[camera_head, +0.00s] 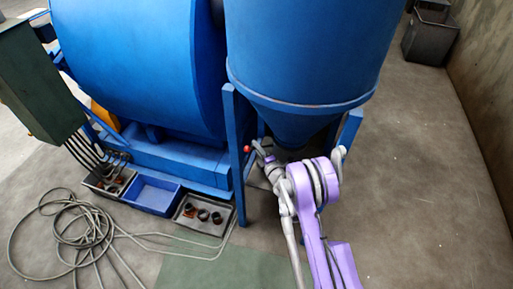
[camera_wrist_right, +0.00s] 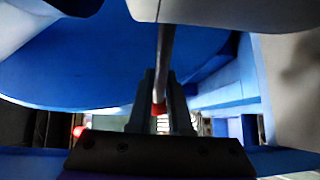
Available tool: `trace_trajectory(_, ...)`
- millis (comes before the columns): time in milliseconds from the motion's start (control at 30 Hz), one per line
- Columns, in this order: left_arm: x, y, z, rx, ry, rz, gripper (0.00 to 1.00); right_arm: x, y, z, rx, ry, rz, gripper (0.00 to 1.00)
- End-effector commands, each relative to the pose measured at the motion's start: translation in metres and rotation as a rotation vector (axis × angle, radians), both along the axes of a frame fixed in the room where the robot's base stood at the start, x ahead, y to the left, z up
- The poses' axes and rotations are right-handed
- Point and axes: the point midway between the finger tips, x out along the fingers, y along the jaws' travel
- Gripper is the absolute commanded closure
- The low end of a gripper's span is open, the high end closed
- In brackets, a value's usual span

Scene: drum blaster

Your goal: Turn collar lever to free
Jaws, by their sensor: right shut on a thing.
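The right arm, purple and grey, reaches in from the bottom of the head view to beneath the blue cone-bottomed hopper (camera_head: 305,60). My right gripper (camera_head: 261,150) is small there, beside the hopper's front leg. In the right wrist view my right gripper (camera_wrist_right: 160,108) has its two dark fingers closed around a thin grey rod with a red end (camera_wrist_right: 159,108), which appears to be the collar lever (camera_wrist_right: 162,55). The rod runs up toward the blue hopper. The collar itself cannot be made out. My left gripper is not in view.
A red knob (camera_head: 247,149) sits by the blue leg (camera_head: 238,160). Open trays with parts (camera_head: 203,213) and a blue tray (camera_head: 151,195) lie on the floor. A coiled hose (camera_head: 85,235) spreads at left.

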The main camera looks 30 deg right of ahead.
Motion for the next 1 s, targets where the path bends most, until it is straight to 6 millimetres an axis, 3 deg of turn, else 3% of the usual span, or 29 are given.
trace_trajectory(667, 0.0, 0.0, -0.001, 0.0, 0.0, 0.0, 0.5, -0.001, 0.0, 0.0, 0.0, -0.001, 0.003, 1.0)
trace_trajectory(1000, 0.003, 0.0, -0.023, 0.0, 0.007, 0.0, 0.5, -0.033, 0.003, -0.001, -0.003, -0.003, 0.226, 1.0)
